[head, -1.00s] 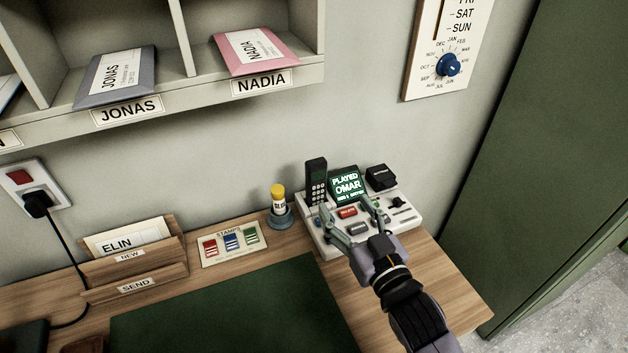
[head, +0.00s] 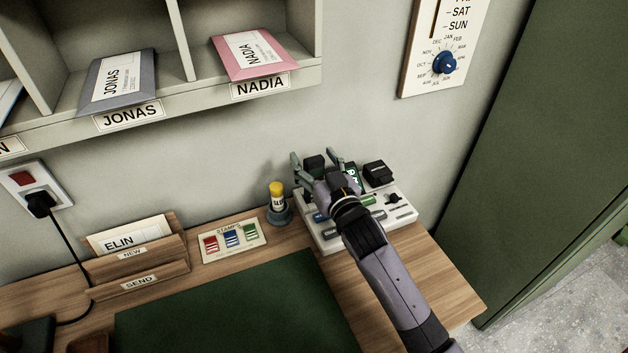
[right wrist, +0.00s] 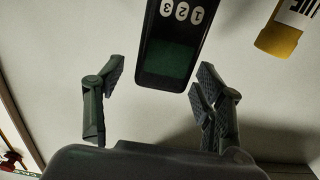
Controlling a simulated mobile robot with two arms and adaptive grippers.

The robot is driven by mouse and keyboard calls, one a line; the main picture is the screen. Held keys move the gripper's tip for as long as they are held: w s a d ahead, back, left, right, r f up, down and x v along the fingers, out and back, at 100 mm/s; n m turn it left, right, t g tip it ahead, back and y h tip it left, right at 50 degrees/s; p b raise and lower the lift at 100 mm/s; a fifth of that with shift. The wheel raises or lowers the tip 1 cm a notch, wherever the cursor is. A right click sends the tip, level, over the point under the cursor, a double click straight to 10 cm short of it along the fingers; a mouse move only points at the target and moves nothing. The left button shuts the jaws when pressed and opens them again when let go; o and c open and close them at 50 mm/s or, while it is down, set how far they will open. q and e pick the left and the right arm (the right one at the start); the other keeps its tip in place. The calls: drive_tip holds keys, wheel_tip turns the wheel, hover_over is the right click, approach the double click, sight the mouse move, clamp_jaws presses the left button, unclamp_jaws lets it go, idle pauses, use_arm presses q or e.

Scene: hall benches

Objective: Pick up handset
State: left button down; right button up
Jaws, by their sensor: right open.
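The dark handset (head: 314,163) stands upright on the pale phone base (head: 404,214), mostly hidden behind my right gripper in the head view. In the right wrist view the handset (right wrist: 168,62) shows its green screen and the keys 1, 2, 3. My right gripper (head: 324,166) is open, with one finger on each side of the handset. In the right wrist view gaps show between the handset and the fingers of the gripper (right wrist: 158,80). My left gripper is not in view.
A yellow-capped glue stick (head: 277,194) stands in a holder left of the base. A stamp card (head: 234,241) and a letter rack (head: 140,270) are further left. A black box (head: 378,173) sits on the base's right. The wall is close behind.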

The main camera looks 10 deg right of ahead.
drive_tip(key=shift+w, duration=0.25)
drive_tip(key=shift+c, duration=0.4)
clamp_jaws()
idle(0.4)
